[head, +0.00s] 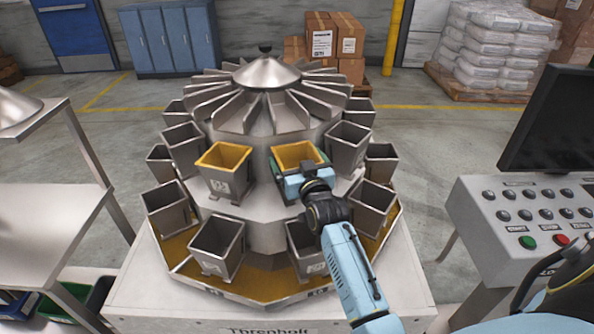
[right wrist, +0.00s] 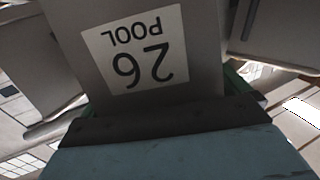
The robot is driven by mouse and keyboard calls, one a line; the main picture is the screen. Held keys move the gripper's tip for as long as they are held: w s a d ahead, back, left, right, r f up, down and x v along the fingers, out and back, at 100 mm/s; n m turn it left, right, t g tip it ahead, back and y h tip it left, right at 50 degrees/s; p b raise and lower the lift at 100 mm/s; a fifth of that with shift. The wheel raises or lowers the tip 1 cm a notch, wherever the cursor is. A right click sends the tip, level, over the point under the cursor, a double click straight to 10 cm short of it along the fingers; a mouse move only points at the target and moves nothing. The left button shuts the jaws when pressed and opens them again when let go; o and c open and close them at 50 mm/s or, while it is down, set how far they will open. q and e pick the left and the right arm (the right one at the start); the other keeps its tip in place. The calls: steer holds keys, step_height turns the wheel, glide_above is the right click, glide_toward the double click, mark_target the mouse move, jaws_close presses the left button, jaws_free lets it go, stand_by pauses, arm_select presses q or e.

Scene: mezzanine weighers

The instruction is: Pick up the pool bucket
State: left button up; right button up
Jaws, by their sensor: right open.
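The pool bucket (head: 298,153) is a metal hopper with a yellow-orange inside, in the upper ring of the round weigher (head: 265,75). Its label in the right wrist view (right wrist: 140,60) reads "26 POOL", upside down in the picture. My right gripper (head: 300,165) is open at this bucket's front, with green finger parts showing on both sides of it. The gripper hides the bucket's lower front in the head view. I cannot tell whether the fingers touch its sides. My left gripper is not in view.
A similar yellow-lined bucket (head: 223,170) sits just left, and a grey bucket (head: 347,147) just right. Several grey buckets hang around and below, including one (head: 306,248) beside my forearm. A control panel (head: 535,215) with a monitor (head: 552,120) stands right, a metal table (head: 45,225) left.

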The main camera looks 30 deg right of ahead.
steer(key=c, duration=0.7)
steer(key=shift+w+r, duration=0.1)
steer(key=shift+c, duration=1.1)
